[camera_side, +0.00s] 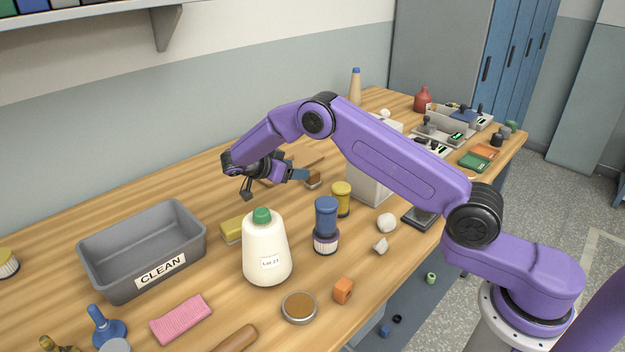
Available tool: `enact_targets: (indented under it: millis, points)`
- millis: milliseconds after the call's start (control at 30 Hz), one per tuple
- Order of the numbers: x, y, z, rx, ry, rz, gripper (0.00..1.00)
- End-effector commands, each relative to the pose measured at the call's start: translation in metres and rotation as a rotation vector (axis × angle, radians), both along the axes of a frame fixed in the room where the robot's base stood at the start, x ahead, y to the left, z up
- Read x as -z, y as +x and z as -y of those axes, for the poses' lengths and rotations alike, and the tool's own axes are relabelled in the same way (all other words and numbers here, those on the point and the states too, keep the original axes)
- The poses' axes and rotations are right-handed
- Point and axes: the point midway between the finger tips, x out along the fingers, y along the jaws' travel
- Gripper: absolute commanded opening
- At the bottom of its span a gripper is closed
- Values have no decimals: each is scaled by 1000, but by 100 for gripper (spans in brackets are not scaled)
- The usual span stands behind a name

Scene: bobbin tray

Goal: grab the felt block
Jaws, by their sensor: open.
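A small brown block with a darker face (313,180) lies on the table just right of my wrist; it may be the felt block, but it is too small to be sure. A yellow block (234,230), sponge-like, lies partly behind the white bottle; I cannot tell whether it is felt. My gripper (247,195) is open and empty, pointing down above the table, apart from both blocks. It appears above and behind the yellow block and left of the brown one.
A white bottle with a green cap (266,250) stands in front. A grey bin marked CLEAN (141,254) is at left. Blue (326,222) and yellow (341,197) capped brushes or jars stand at right. A pink cloth (181,319) and orange block (343,291) lie near the front.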

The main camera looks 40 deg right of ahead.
Motion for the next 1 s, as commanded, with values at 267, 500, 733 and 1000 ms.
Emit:
enact_targets:
  millis: [267, 500, 733, 1000]
  points:
    - [19, 0, 35, 1, -1, -2, 63]
    - [26, 0, 44, 1, 0, -2, 63]
    - [46, 2, 67, 2, 0, -2, 63]
    - [54, 3, 81, -1, 0, 0, 63]
